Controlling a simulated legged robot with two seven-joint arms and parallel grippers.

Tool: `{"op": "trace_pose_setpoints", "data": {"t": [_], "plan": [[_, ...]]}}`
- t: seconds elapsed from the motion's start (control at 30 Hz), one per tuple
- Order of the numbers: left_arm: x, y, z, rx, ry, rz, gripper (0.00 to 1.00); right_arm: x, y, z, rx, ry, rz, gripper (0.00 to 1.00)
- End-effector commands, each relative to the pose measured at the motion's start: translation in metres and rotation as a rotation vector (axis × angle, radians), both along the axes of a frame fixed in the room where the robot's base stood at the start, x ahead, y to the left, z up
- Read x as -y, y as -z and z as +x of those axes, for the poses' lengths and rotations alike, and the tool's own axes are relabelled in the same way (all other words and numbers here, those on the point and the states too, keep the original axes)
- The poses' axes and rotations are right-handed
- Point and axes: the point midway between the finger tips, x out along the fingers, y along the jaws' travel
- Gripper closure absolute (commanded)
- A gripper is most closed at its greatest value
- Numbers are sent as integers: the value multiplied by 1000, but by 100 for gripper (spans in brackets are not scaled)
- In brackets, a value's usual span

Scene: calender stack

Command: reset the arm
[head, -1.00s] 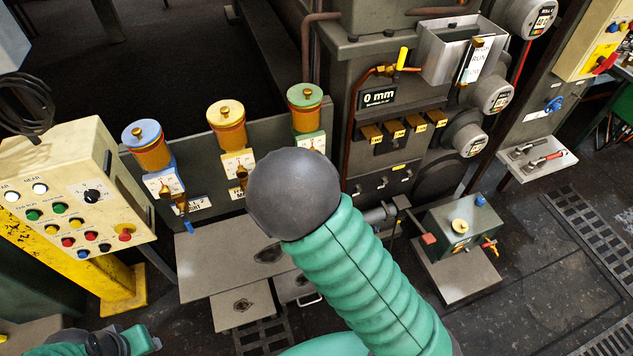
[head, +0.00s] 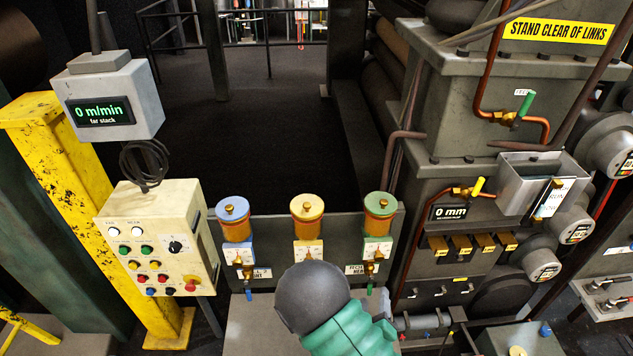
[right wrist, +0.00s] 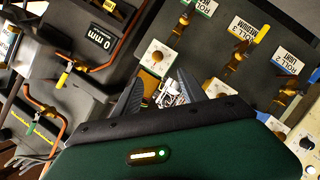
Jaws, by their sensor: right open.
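My right arm (head: 345,328) enters the head view from the bottom as a green ribbed sleeve with a dark grey rounded cap. Its gripper is not clear in the head view. In the right wrist view my right gripper (right wrist: 163,76) shows two dark fingers spread apart, with a dial plate (right wrist: 157,57) beyond their tips. Small pale and metallic detail shows between the fingers; I cannot tell what it is. I see nothing held. My left gripper is out of view.
Blue (head: 233,219), yellow (head: 307,217) and green-topped (head: 379,215) pots stand on a grey panel behind my arm. A cream button box (head: 160,240) and yellow post (head: 75,180) are left. The machine with the 0 mm display (head: 450,212) is right. Dark floor lies behind.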

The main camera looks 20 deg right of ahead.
Motion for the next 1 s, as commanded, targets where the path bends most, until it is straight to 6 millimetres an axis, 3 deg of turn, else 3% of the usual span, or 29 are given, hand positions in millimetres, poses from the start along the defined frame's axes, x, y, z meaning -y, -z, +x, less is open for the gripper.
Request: {"op": "trace_pose_setpoints", "data": {"t": [0.17,0.3,0.43,0.63,0.77,1.0], "plan": [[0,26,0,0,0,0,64,-18,45,5,-115,62,296,51],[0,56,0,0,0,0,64,-63,75,-4,-328,85,653,51],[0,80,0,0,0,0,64,-89,69,-37,-546,87,817,51],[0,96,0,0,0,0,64,-81,48,-92,-755,142,820,51],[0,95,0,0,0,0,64,-77,42,-103,-792,162,809,51],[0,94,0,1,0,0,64,-78,42,-103,-794,162,809,51]]}}
